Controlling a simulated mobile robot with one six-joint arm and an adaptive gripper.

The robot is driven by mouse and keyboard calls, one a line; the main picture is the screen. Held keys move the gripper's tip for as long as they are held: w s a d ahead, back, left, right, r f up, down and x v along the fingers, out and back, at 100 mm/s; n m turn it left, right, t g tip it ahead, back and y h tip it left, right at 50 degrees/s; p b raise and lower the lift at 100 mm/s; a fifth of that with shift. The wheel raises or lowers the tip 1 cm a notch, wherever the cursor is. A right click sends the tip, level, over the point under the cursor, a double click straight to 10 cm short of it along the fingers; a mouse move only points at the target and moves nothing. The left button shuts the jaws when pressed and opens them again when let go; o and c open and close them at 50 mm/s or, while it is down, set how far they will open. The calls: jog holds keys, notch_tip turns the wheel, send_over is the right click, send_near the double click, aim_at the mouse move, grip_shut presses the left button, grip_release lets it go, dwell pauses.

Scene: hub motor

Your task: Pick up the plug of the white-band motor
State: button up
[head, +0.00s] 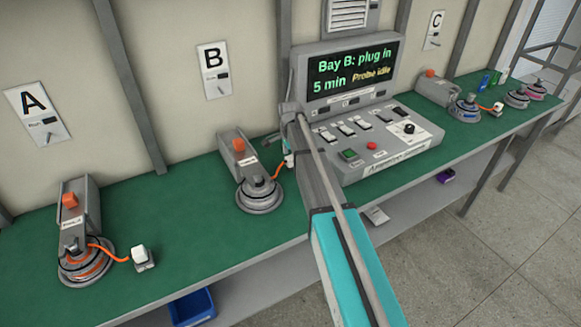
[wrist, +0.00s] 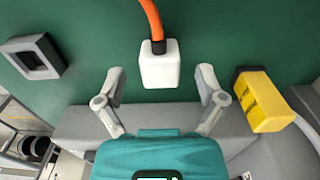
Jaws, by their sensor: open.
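The motor at bay B (head: 260,194) is a grey disc hub on the green bench with pale rings; its band looks white or light grey. An orange cable runs from it to the right, toward a spot mostly hidden by my arm. In the wrist view a white block plug (wrist: 160,68) with a dark collar and orange cable lies between the fingertips of my gripper (wrist: 161,78). The gripper is open, with a gap on each side of the plug. I cannot tell its height over the plug.
A yellow connector (wrist: 264,101) lies right of the gripper, and a grey square socket frame (wrist: 33,57) lies left. The control console (head: 385,140) stands close to the arm. The bay A motor (head: 85,262) with its white plug (head: 141,258) is at left; the blue-band motor (head: 467,108) is at bay C.

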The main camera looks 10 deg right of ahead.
jog(key=shift+f+b, duration=1)
jog(key=shift+f, duration=0.25)
grip_shut()
